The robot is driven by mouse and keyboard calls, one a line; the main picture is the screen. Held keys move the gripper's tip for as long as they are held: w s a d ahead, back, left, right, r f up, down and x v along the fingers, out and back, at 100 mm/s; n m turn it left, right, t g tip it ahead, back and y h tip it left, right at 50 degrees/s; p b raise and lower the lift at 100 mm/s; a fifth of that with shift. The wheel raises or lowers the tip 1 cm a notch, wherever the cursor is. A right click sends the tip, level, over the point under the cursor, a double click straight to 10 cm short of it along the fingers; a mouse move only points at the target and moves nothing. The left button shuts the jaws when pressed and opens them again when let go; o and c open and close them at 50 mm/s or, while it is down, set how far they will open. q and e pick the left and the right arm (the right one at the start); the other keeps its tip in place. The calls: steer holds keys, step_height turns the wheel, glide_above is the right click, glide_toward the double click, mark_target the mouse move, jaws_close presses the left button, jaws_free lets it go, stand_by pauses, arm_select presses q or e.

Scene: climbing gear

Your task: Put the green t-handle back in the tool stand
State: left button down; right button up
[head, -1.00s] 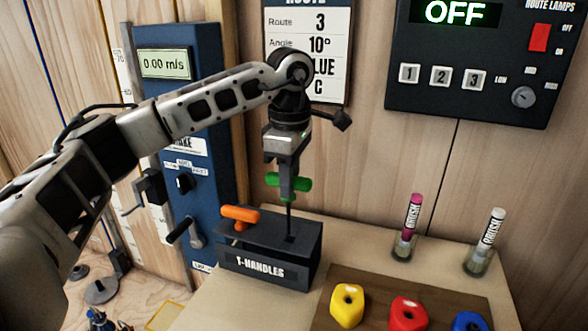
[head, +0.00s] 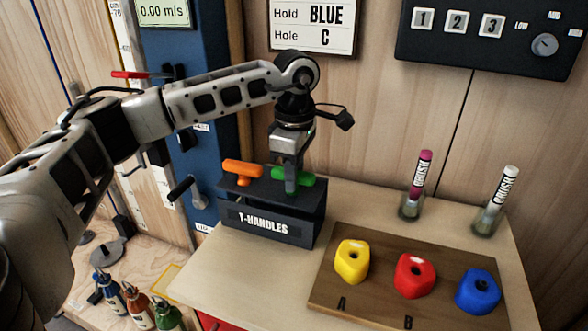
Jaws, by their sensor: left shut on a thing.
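The green t-handle (head: 307,179) is in my left gripper (head: 291,184), which points straight down and is shut on its grip. The green grip sits low over the right part of the dark tool stand (head: 268,226), labelled T-HANDLES. Its shaft is not visible now; the gripper and the stand hide it. I cannot tell whether the grip touches the stand's top. An orange t-handle (head: 243,168) sits in the left part of the stand, beside the green one. My right gripper does not show.
A wooden board (head: 378,300) with yellow (head: 351,262), red (head: 415,276) and blue (head: 478,292) holds lies right of the stand. Two tubes stand in glass cups (head: 411,206) behind it. A blue panel (head: 199,160) rises behind my left arm.

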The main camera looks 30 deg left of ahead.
arm_select(q)
steer(key=shift+f, duration=0.25)
steer(key=c, duration=1.2)
jaws_free()
steer(key=shift+o, duration=0.2)
